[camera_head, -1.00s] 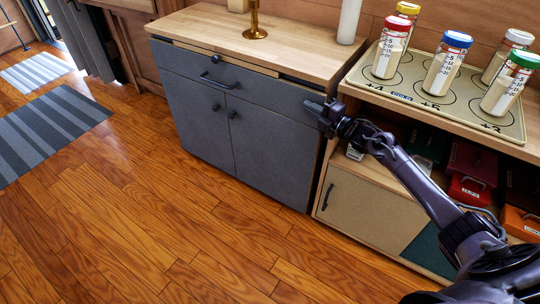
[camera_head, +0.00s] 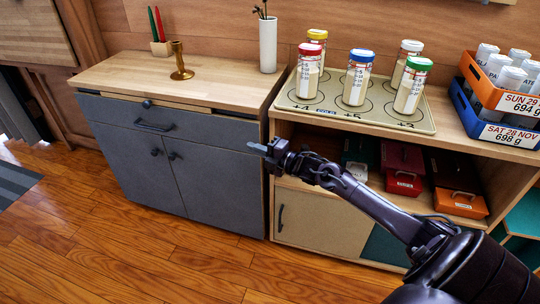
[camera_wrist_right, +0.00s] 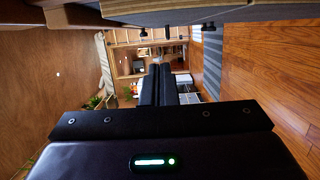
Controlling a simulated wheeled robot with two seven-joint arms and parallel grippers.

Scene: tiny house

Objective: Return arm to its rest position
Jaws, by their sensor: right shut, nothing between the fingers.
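My right arm comes in from the lower right of the head view. Its gripper (camera_head: 262,148) is in front of the right edge of the grey cabinet (camera_head: 205,175), and I cannot tell the exact gap. In the right wrist view the two dark fingers (camera_wrist_right: 157,86) lie together, shut, with nothing between them. My left gripper does not show.
A shelf unit with a mat (camera_head: 390,113) of several capped jars stands at the right. Red (camera_head: 402,168) and orange (camera_head: 460,203) boxes sit on its lower shelf. Orange (camera_head: 508,98) and blue (camera_head: 490,125) crates stand far right. Wooden floor (camera_head: 120,245) is clear at the left.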

